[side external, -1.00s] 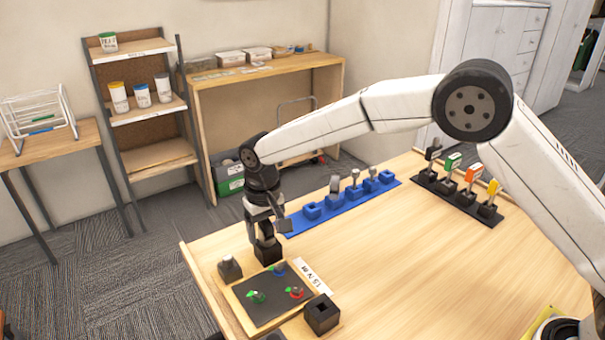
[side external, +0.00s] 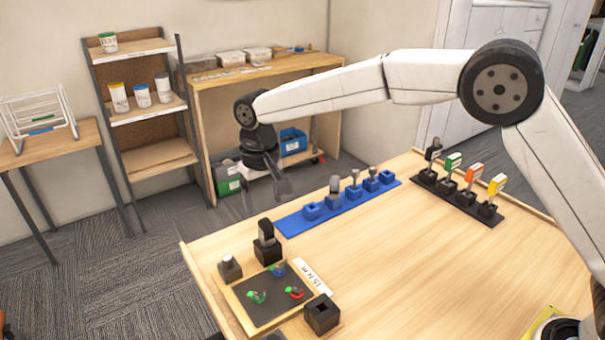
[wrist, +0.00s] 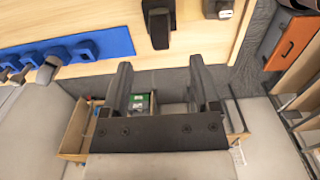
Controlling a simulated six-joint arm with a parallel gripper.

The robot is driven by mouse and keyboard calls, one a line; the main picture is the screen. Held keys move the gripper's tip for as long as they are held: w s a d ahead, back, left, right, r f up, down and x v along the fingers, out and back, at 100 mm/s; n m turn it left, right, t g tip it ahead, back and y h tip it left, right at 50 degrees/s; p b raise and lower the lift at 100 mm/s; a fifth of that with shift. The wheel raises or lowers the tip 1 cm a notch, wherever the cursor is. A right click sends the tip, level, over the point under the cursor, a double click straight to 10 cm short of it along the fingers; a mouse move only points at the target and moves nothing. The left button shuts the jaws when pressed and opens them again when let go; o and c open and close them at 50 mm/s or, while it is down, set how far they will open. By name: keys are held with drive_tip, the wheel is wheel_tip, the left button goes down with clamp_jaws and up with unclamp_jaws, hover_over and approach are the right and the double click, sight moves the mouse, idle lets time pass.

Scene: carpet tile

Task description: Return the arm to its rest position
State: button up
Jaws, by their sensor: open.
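My gripper (side external: 262,192) is open and empty, raised above the far left part of the table and blurred in the side external view. Its two fingers (wrist: 160,88) show apart in the wrist view with nothing between them. A dark rounded piece (side external: 266,231) stands upright in a black block (side external: 267,251) below my gripper, apart from it. My white arm (side external: 335,92) reaches across from the right, its elbow high over the table.
A black board (side external: 270,299) with small coloured parts lies at the table's front left, beside an empty black holder (side external: 322,315). A blue strip of holders (side external: 298,220) and a black rack with coloured tags (side external: 472,198) stand farther back. The table's middle is clear.

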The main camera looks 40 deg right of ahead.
drive_tip(key=shift+d, duration=0.1)
idle(0.5)
drive_tip(key=s+d+f+t, duration=0.1)
drive_tip(key=s+d+f, duration=0.2)
drive_tip(key=s+d, duration=0.7)
drive_tip(key=s+d+f+t, duration=0.1)
drive_tip(key=s+d+f, duration=0.2)
drive_tip(key=s+d, duration=0.8)
drive_tip(key=shift+s+d+f+t, duration=0.15)
drive_tip(key=shift+s+f+t, duration=0.15)
drive_tip(key=shift+s, duration=0.85)
